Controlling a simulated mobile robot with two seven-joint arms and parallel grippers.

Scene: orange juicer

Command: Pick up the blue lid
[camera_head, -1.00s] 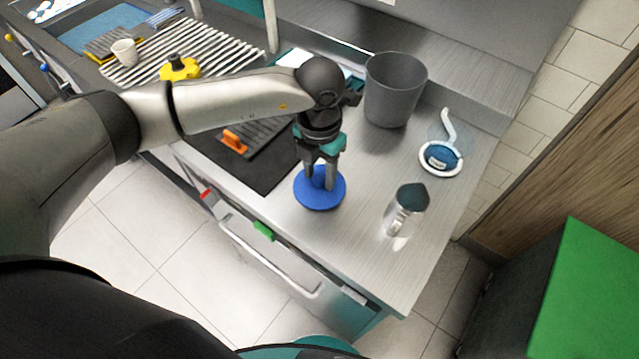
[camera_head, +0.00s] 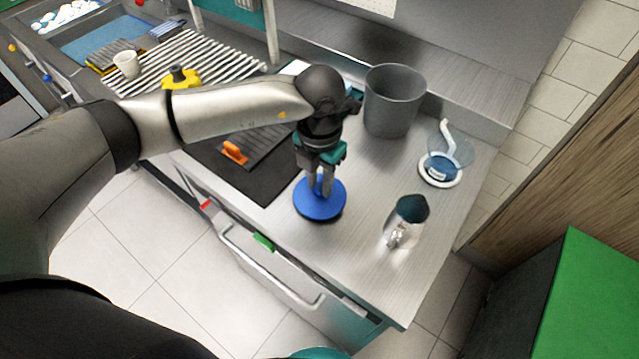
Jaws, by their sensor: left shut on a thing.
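The blue lid (camera_head: 319,207) is a round disc with a raised knob in the middle, near the front edge of the steel counter. My left gripper (camera_head: 320,189) comes down on it from above, with its fingers closed around the knob, which they partly hide. A dark shadow shows below the lid's lower rim, so it seems to be slightly above the counter. My right gripper is not in view.
A grey bin (camera_head: 392,103) stands behind my left gripper. A metal pitcher (camera_head: 405,222) and a clear container with a white handle (camera_head: 440,167) stand to the right. A black mat (camera_head: 262,180) lies left of the lid. Counter (camera_head: 350,258) in front is bare.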

